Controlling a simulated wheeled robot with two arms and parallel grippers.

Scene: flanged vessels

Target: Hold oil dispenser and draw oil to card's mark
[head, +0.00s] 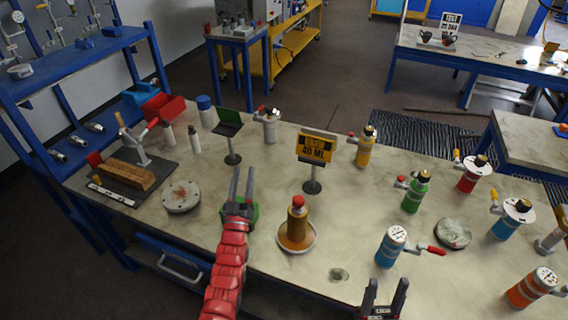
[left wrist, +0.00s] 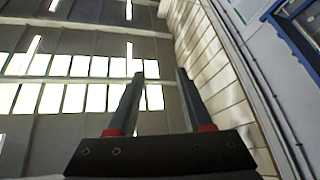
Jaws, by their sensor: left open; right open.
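The oil dispenser (head: 296,224), an amber-brown vessel with a red top, stands upright in a shallow brown dish (head: 298,247) at the middle front of the bench. Behind it a yellow card (head: 316,147) on a round-footed stand bears black lettering ending in "ML"; its number is too small to be sure of. My left gripper (head: 243,172) is open and empty, left of the dispenser and apart from it. In the left wrist view its open fingers (left wrist: 157,92) point toward the wall and ceiling windows. My right gripper (head: 385,287) is open and empty at the front edge, right of the dispenser.
Flanged vessels crowd the right side: yellow (head: 365,149), green (head: 414,192), blue (head: 391,248) with a red handle, and orange (head: 530,288). A small clear glass (head: 339,275) is near the front. A round plate (head: 181,196) and a lever stand (head: 147,158) are left.

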